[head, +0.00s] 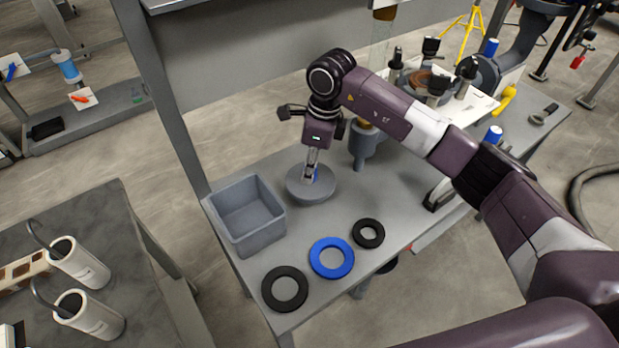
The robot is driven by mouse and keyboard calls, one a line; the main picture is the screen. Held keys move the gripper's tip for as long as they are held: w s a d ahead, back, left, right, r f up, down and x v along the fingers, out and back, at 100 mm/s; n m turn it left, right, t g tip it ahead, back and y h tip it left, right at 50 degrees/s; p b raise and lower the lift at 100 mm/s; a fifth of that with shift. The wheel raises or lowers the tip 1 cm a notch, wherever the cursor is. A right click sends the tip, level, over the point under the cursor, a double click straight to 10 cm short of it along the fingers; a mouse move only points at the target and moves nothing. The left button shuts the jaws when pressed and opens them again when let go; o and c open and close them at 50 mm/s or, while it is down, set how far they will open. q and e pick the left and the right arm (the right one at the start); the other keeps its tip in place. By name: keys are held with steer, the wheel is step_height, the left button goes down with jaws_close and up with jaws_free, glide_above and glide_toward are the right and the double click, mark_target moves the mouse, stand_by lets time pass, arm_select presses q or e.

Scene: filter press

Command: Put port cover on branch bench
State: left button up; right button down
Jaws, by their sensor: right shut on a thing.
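The branch bench (402,222) is a grey table running from the lower middle to the upper right. My left gripper is not in view.
An open grey bin (262,238) stands left of the cover. Black rings (285,289) and a blue ring (331,258) lie along the front edge. A grey funnel-shaped fitting (362,146) stands behind right. Another table (135,290) with white cylinders is at the left.

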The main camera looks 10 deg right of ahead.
step_height(320, 180, down, 4)
steer(key=shift+f+p, duration=0.2)
steer(key=shift+p, duration=0.25)
steer(key=shift+f, duration=0.35)
steer(key=shift+w, duration=0.1)
steer(key=shift+f, duration=0.1)
steer(key=c, duration=2.1)
jaws_free()
steer(key=shift+f, duration=0.1)
steer(key=o, duration=0.5)
